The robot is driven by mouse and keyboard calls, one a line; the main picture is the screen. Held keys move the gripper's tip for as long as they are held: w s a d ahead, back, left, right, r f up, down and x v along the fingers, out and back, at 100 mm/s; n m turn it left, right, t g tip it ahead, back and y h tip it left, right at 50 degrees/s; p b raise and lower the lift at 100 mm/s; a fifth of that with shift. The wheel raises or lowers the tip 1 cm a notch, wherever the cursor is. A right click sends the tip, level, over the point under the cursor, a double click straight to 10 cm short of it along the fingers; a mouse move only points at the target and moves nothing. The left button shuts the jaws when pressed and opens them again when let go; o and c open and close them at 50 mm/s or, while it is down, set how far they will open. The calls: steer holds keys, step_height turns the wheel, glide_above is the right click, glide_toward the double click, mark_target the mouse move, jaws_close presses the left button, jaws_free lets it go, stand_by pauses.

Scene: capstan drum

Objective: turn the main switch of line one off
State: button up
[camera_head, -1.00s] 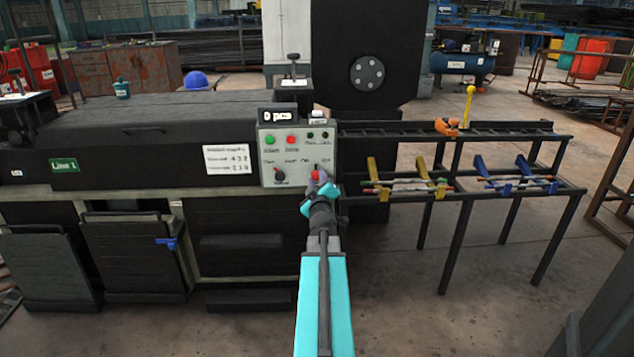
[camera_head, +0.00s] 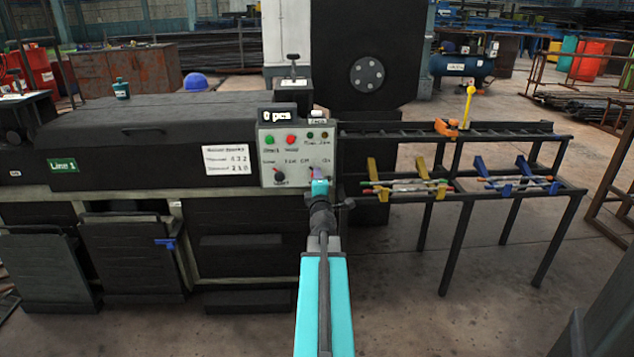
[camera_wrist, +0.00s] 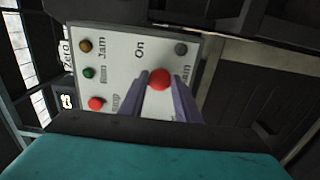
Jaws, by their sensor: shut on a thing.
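The control panel (camera_head: 297,155) of line one is a light plate on the front of the black machine, under a counter reading 0 pcs. My gripper (camera_head: 318,174) is at its lower right corner and covers the main switch there. In the wrist view my gripper's purple fingers (camera_wrist: 160,92) are shut on the main switch, a red knob (camera_wrist: 160,78), one finger on each side. The word On shows beside the knob. Its pointer direction cannot be told. The green Line 1 sign (camera_head: 64,166) is on the machine's left.
A green button (camera_head: 269,140), a red button (camera_head: 292,140) and a small selector knob (camera_head: 279,176) are on the same panel. A rack (camera_head: 455,186) with clamps stands to the right. The floor in front is clear.

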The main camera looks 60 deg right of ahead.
steer(key=shift+s+d, duration=0.1)
steer(key=shift+s, duration=0.05)
steer(key=o, duration=1)
steer(key=shift+o, duration=0.2)
steer(key=p+v, duration=0.1)
steer(key=v, duration=0.2)
